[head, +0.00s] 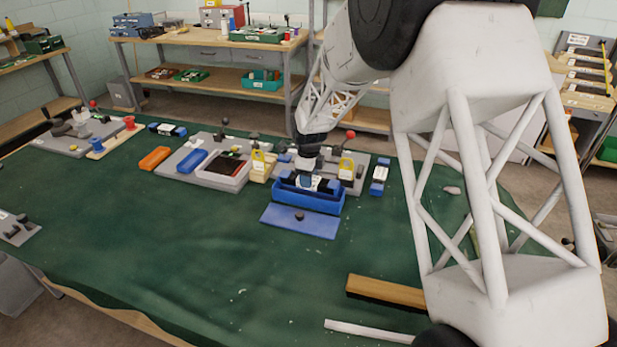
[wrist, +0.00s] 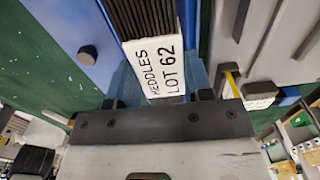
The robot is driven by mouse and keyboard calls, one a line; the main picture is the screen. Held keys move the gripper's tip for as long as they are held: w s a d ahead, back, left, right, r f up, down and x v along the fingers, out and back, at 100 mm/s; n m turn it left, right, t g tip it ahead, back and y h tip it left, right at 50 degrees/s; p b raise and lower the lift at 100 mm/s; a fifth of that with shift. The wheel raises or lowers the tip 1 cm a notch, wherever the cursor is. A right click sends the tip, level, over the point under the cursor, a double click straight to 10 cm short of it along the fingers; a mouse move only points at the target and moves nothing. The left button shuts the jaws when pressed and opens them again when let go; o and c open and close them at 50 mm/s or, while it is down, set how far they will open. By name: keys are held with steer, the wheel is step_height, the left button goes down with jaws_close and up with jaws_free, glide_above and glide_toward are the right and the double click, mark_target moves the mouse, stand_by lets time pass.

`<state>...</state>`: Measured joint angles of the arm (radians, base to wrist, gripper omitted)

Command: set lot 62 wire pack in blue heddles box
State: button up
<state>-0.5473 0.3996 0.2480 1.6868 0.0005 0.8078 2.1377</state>
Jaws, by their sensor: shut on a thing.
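The wire pack (wrist: 158,65) has dark ribs and a white end label reading "HEDDLES LOT 62" in the wrist view. In the head view my gripper (head: 306,178) is at the mouth of the open blue box (head: 308,199). The pack is mostly hidden there, and I cannot tell whether it touches the box floor. A flat blue lid (head: 285,215) with a dark knob lies in front of the box; it also shows in the wrist view (wrist: 60,25).
A grey board with a yellow tag (head: 346,168) stands behind the box. A blue pack with a white label (head: 379,174) lies to the right. Another grey fixture (head: 207,180) is at left.

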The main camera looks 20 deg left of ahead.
steer(key=shift+f, duration=0.3)
stand_by(1.1)
steer(key=o, duration=1.6)
steer(key=shift+r, duration=3.45)
